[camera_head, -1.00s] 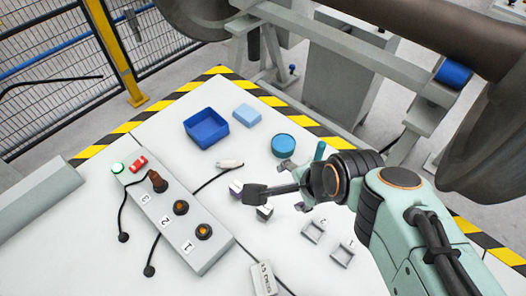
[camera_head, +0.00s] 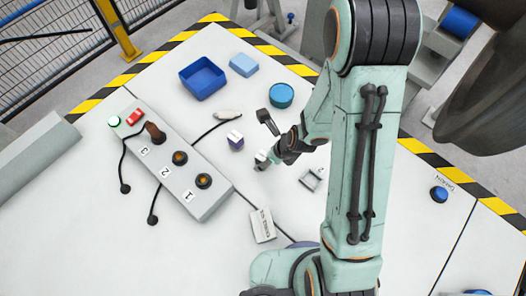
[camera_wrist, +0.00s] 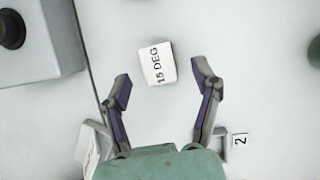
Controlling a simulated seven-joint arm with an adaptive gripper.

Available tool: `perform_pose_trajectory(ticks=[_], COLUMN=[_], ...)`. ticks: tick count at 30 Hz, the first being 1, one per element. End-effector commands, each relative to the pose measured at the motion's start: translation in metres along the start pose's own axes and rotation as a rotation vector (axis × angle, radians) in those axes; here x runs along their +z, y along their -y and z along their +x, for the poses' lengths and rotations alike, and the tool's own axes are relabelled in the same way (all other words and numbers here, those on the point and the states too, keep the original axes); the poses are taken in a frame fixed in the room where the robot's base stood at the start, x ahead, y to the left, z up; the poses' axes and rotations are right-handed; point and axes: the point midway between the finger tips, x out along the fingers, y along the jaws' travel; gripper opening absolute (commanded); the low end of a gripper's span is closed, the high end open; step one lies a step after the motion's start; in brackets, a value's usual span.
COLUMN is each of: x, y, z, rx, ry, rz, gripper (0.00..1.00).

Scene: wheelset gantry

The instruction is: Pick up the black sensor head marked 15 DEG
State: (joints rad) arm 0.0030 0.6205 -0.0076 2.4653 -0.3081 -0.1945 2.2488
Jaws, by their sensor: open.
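The sensor head marked 15 DEG (camera_wrist: 157,63) shows its white labelled top in the wrist view, at the upper middle. Its sides do not show there. In the head view it appears to be the small block (camera_head: 261,157) beside my gripper (camera_head: 273,147), partly covered by it. In the wrist view my gripper (camera_wrist: 163,78) is open and empty. Its purple-padded fingers are spread left and right, with the sensor head between and slightly beyond the tips. I cannot tell the height gap.
A white piece (camera_head: 262,225), also marked 15 DEG, stands nearer the front. A purple-and-white block (camera_head: 236,141) lies left of my gripper. The button panel (camera_head: 207,208) stands left, with cables. A nest (camera_head: 312,179) is right. A blue bin (camera_head: 202,78) and round blue container (camera_head: 281,95) stand behind.

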Motion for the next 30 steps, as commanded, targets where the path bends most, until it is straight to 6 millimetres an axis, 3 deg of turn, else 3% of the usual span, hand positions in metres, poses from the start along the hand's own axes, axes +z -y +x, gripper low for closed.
perform_pose_trajectory(ticks=[6,14,15,21,30], x=[0.000,0.000,0.000,0.000,0.000], y=[0.000,0.000,0.000,0.000,0.000], z=[0.021,0.023,0.023,0.022,0.022], rx=[0.000,-0.002,-0.002,-0.001,-0.001], ry=[-0.001,0.001,0.001,0.000,0.000], rz=[-0.001,0.000,0.000,-0.001,-0.001], gripper=[0.63,0.63,0.60,0.00,0.00])
